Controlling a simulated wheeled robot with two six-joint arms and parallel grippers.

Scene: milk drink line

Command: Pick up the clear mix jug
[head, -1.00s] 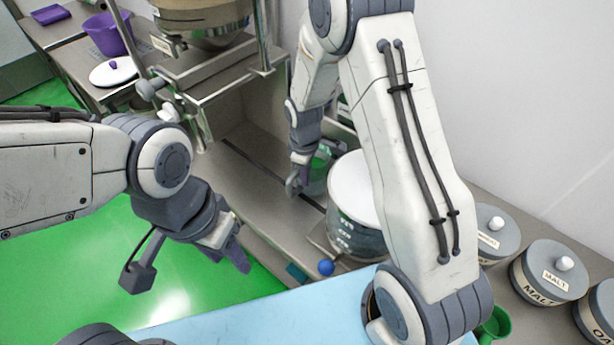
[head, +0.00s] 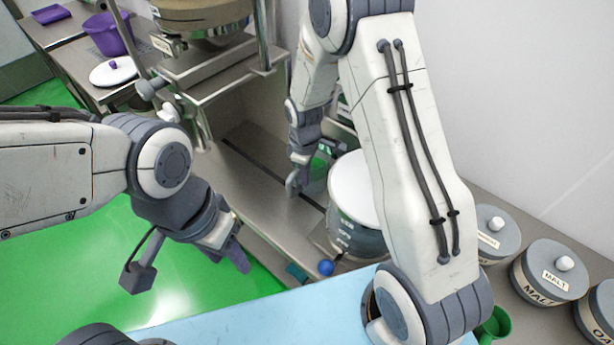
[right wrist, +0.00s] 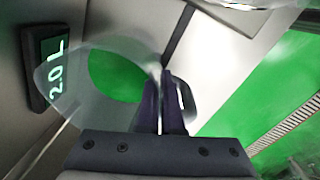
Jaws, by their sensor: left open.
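The clear mix jug (right wrist: 75,85) is see-through and fills the left middle of the right wrist view; green shows through it. My right gripper (right wrist: 161,105) has its dark fingers close together at the jug's right side, with a thin pale part of it between them. In the head view my right gripper (head: 296,187) points down over the steel counter, and the jug is hard to make out there. My left gripper (head: 241,258) is open and empty over the green floor, left of the blue surface.
A display reading 2.0 L (right wrist: 55,68) stands by the jug. A large container with a white lid (head: 356,190) is close right of my right gripper. A steel frame (head: 215,85) stands left. A blue ball (head: 326,267) and lidded tubs (head: 550,272) are nearer.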

